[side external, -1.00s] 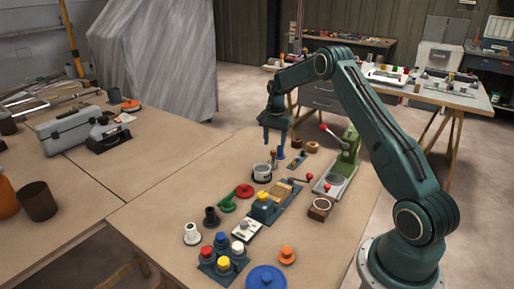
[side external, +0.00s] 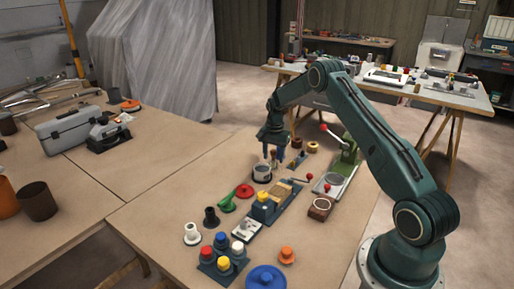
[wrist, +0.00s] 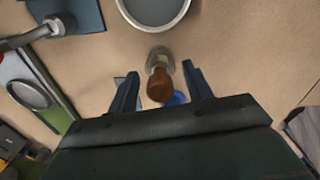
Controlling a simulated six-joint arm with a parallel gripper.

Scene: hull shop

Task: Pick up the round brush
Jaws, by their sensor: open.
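The round brush stands upright, with a brown wooden handle (wrist: 160,86) and a pale round lower part (wrist: 159,57) in the wrist view. My gripper (wrist: 161,73) is open, with one finger on each side of the handle and a visible gap at both sides. In the side view my gripper (side external: 272,153) points down just above the brush (side external: 274,161), which is small and partly hidden by the fingers. I cannot tell how far the fingertips reach down along the handle.
A white-rimmed round pot (side external: 262,172) stands close to the brush. A blue object (wrist: 176,99) lies behind the handle in the wrist view. A green press (side external: 344,158) with a red-knobbed lever stands to the right. Bare table (side external: 185,165) lies to the left.

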